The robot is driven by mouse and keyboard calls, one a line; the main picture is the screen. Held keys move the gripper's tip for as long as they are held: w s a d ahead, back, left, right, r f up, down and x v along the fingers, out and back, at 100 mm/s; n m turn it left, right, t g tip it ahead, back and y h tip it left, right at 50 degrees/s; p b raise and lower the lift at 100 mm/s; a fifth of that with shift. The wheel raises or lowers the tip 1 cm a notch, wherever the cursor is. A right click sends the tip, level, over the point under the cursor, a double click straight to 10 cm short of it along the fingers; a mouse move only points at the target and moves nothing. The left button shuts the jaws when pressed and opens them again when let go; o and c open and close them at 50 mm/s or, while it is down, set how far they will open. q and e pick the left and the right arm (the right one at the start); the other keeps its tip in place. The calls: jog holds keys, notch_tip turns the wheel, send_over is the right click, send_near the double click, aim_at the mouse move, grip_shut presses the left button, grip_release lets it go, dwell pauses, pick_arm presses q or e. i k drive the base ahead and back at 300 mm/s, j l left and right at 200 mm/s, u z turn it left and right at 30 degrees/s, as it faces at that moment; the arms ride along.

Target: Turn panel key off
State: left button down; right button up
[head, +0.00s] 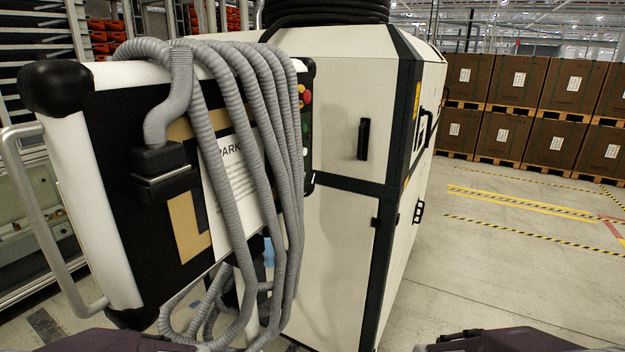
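A control panel (70,180) with white edges, black corner caps and a metal handle (38,220) fills the left side, seen at an angle. On its narrow strip at the right are a red button (307,97), a yellow mark above it and small green and white spots lower down. I cannot make out a key there; the hoses and steep angle hide much of that strip. Only dark purple parts of my two arms show at the bottom left and bottom right edges. Neither gripper is in view.
Grey corrugated hoses (222,95) hang over the panel's front, partly covering a white sheet. A large cream cabinet (340,90) with dark edges and a black handle (364,139) stands behind. Free floor (490,265) lies to the right, before stacked brown boxes (510,140).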

aim_at(309, 177)
jog(key=i+l, duration=0.2)
jog(key=l, duration=0.2)
jog(key=i+l, duration=0.25)
jog(key=l, duration=0.15)
jog(key=i+l+z, duration=0.1)
jog(key=l, duration=0.25)
jog(key=i, duration=0.25)
